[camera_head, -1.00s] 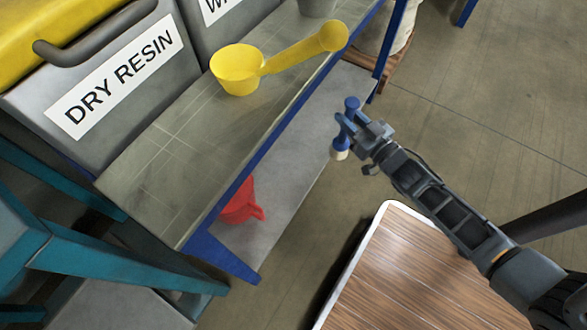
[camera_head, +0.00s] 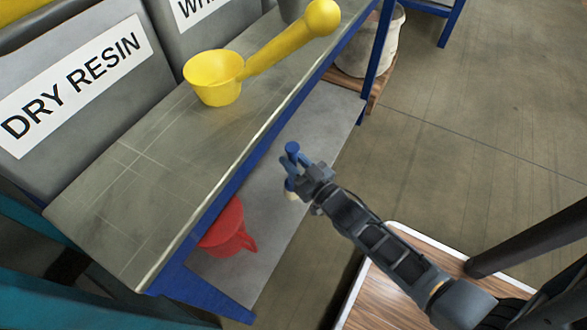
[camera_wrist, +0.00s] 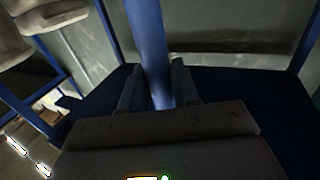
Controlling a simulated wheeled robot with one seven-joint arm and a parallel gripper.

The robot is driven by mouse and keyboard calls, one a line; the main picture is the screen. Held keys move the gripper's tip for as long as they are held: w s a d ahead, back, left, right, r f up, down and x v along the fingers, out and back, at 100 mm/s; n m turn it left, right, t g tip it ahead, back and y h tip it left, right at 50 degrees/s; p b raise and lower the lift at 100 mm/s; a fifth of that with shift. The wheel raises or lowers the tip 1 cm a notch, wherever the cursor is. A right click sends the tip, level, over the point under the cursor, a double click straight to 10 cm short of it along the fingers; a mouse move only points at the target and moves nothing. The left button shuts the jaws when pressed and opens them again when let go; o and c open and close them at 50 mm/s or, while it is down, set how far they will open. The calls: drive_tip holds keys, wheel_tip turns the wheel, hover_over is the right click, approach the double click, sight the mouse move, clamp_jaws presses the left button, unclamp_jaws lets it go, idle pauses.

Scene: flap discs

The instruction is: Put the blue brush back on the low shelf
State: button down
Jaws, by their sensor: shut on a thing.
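My gripper (camera_head: 297,177) is shut on the blue brush (camera_head: 292,150), whose blue handle stands up between the fingers and whose pale bristle end points down. In the wrist view the blue handle (camera_wrist: 147,45) runs upright between the two fingers. The low shelf (camera_head: 285,225) is a grey board under the blue-edged bench. In the head view the brush appears over the shelf's outer part, just outside the bench edge. I cannot tell its exact height above the board.
A red jug (camera_head: 228,232) stands on the low shelf near its front end. A yellow scoop (camera_head: 213,78) lies on the upper bench top (camera_head: 150,150) above. A blue leg (camera_head: 377,50) stands at the far end. The shelf's middle looks clear.

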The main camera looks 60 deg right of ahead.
drive_tip(key=shift+f+b, duration=0.6)
drive_tip(key=shift+f, duration=1)
drive_tip(key=shift+f, duration=0.15)
drive_tip(key=c, duration=0.8)
unclamp_jaws()
